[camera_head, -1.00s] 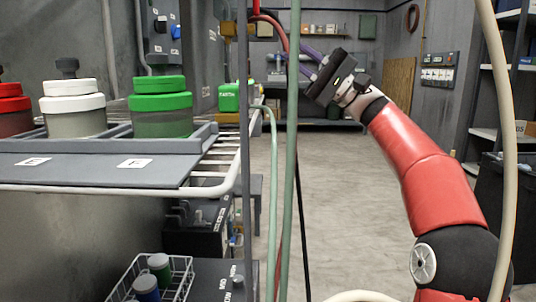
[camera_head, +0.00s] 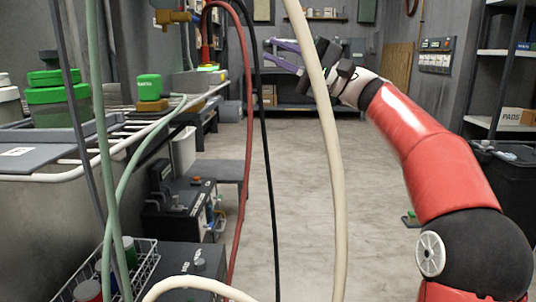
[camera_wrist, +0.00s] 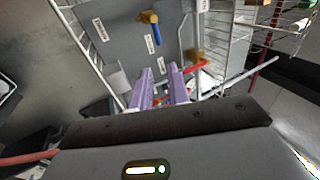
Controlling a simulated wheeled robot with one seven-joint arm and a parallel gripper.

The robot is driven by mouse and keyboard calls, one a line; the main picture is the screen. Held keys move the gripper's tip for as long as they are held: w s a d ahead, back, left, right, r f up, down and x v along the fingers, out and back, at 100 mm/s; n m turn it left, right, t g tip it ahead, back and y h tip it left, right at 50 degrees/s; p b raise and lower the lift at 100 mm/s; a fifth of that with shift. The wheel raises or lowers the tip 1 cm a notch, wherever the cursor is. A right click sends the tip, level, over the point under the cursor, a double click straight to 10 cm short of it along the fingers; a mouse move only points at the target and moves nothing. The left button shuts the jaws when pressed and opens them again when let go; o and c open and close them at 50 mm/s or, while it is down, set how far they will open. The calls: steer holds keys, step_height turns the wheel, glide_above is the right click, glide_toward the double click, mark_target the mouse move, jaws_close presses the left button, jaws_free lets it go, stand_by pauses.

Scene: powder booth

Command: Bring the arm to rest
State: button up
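My gripper (camera_head: 268,50) is raised in the upper middle of the head view, at the end of my red arm reaching in from the right. Its two purple fingers point left, with a gap between them. In the wrist view the fingers (camera_wrist: 156,70) stand apart with nothing held between them. A cream hose hanging in front partly hides the gripper's body in the head view.
Cream, red, black and green hoses (camera_head: 247,150) hang across the head view. At left, a rack holds a green-lidded jar (camera_head: 60,100) and a green block (camera_head: 149,87). Shelving (camera_head: 490,90) stands at right. The middle floor (camera_head: 290,190) is clear.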

steer(key=s+a+f+m+t+h+p, duration=0.1)
steer(key=s+a+f+h+p, duration=0.1)
steer(key=s+a+f+h, duration=0.25)
steer(key=s+a+f+m+t+h+p, duration=0.1)
steer(key=s+a+f+t+h+p, duration=0.1)
steer(key=s+f+h, duration=0.45)
steer(key=s+d+f+n+h+p, duration=0.3)
steer(key=s+d+f+h+p, duration=0.2)
steer(key=s+d+f+h, duration=0.6)
steer(key=s+d+f, duration=0.7)
steer(key=d+f, duration=0.1)
steer(key=f, duration=0.3)
steer(key=shift+s+d+n, duration=0.2)
steer(key=shift+s+n, duration=0.1)
